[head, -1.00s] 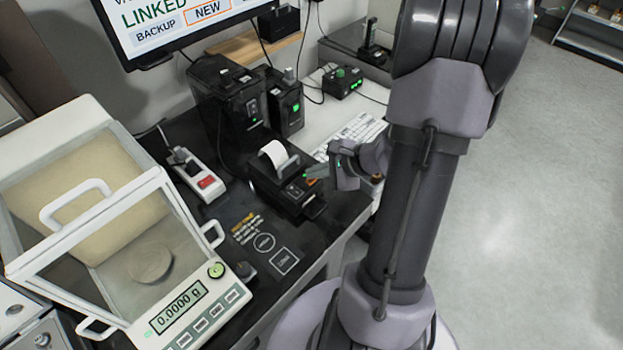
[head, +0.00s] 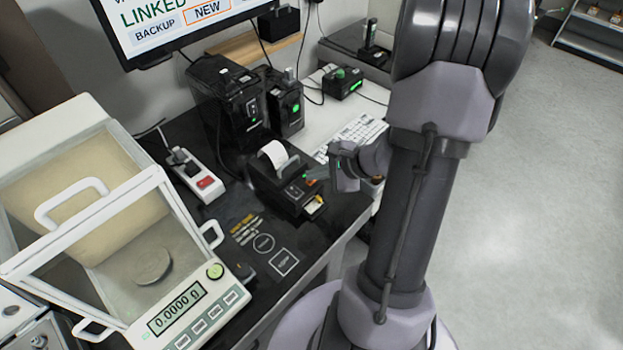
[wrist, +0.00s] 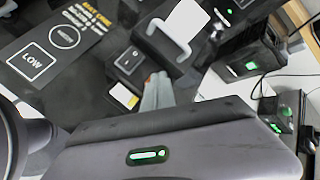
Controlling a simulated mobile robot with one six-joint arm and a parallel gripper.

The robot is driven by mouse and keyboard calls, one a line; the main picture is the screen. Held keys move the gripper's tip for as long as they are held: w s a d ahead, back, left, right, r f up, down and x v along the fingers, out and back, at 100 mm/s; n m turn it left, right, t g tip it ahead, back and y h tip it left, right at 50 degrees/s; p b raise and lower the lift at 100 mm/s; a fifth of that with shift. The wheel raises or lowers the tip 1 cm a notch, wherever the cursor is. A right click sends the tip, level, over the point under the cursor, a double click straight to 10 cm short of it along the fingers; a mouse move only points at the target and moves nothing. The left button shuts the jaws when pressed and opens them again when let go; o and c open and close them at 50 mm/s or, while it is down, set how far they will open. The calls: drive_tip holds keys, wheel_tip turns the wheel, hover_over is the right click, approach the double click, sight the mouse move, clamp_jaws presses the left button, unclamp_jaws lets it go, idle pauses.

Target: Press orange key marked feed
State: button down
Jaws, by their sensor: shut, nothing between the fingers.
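The black label printer (head: 263,186) stands on the dark table with a white paper roll (head: 274,153) on top. A small orange key (head: 311,182) shows on its top, right at my fingertips. My gripper (head: 308,179) is shut and empty, with its tips at the key; I cannot tell whether they touch it. In the wrist view, the shut grey fingers (wrist: 157,92) point at the printer's top and hide most of the key. A pale label (head: 315,205) sticks out of the printer's front; it also shows in the wrist view (wrist: 123,96).
A white balance (head: 215,272) reading 0.0000 g stands at the left. A power strip (head: 196,176), black devices (head: 228,105) and a keyboard (head: 352,136) surround the printer. A monitor (head: 190,25) hangs above. Marked table space lies in front of the printer.

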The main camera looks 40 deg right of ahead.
drive_tip(key=shift+r+p, duration=0.45)
drive_tip(key=shift+r, duration=0.3)
wheel_tip(320, 180, up, 5)
drive_tip(key=p, duration=0.3)
idle(0.5)
